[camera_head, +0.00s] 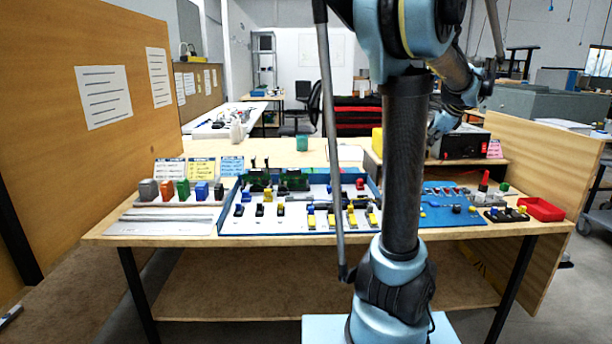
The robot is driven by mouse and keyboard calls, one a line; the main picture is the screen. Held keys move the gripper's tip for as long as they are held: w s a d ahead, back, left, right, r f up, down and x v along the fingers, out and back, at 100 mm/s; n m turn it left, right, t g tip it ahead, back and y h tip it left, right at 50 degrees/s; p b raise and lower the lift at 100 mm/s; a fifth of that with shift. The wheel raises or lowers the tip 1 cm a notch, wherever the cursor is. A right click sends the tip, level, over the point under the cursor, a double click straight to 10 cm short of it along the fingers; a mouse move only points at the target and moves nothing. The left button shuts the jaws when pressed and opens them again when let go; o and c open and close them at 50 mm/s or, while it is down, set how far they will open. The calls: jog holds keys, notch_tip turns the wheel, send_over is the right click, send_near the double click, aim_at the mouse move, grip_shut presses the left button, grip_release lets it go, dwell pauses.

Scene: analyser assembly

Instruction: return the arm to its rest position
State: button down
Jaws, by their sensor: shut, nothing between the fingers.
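My arm (402,170) rises from its base in the front middle of the view. Its upper link stands nearly upright, and the elbow is at the top edge. The forearm bends down to the right and away, toward the back of the workbench. The wrist (441,122) shows just right of the upright link, in front of the black and red device. My gripper's fingers do not show; they seem hidden behind my own arm. No held object is visible.
The workbench (150,228) carries a blue-edged tray (228,211), a blue board (462,216), coloured blocks (183,189), a red bin (541,209) and a black and red device (463,143). Wooden panels stand at left (122,130) and right (545,165). Open space lies above the bench's left half.

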jog(key=s+a+f+n+g, duration=0.2)
jog(key=s+a+f+n, duration=0.3)
jog(key=s+a, duration=0.3)
jog(key=s+a+f+n+g, duration=0.1)
jog(key=s+a+f+n, duration=0.4)
jog(key=a, duration=0.4)
jog(key=s+a+f+n+h, duration=0.1)
jog(key=s+a+f+n, duration=0.2)
jog(key=s+f+n, duration=0.3)
jog(key=s+a+f+n+g+h, duration=0.1)
jog(key=s+a+f+n, duration=0.1)
jog(key=s+f+n, duration=0.4)
jog(key=s+f, duration=0.1)
jog(key=s, duration=0.3)
jog(key=shift+s+a+f+g+h, duration=0.25)
jog(key=shift+a+g+h, duration=0.05)
jog(key=shift+a, duration=0.1)
